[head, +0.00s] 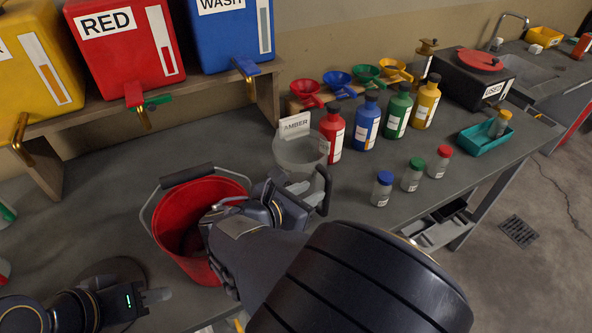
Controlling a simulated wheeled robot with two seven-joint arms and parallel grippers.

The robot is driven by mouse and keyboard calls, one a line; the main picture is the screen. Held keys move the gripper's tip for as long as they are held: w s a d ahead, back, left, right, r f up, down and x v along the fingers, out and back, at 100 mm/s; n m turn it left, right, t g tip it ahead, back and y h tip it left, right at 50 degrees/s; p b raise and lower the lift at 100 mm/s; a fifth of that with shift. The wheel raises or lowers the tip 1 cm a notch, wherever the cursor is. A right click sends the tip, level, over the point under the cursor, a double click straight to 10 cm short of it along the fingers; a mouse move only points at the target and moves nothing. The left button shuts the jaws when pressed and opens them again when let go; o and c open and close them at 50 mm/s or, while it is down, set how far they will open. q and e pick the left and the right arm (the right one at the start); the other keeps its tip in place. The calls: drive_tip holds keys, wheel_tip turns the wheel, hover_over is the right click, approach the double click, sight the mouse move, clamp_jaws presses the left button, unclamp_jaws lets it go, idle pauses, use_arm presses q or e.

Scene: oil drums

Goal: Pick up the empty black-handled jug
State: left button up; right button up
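A clear, round-rimmed jug (297,152) stands on the bench in the middle of the head view, in front of a white card marked AMBER (295,124). It looks empty. Its black handle (324,190) faces the near right. My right gripper (300,192) is right by the jug's near side and handle. My own arm covers part of the jug's lower side, and I cannot tell whether the fingers touch it or are closed. My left gripper (157,295) is low at the left, apart from the jug, its finger opening unclear.
A red bucket (168,222) stands left of the jug, partly under my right arm. Red, blue, green and yellow bottles (367,128) stand behind right, with small capped jars (412,178) nearer. Drums (120,45) sit on a shelf at back left.

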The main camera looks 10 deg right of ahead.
sight(326, 186)
drive_tip(key=x, duration=0.7)
drive_tip(key=shift+s+d+f+p, duration=0.15)
drive_tip(key=shift+d+p, duration=0.1)
drive_tip(key=shift+p, duration=0.15)
clamp_jaws()
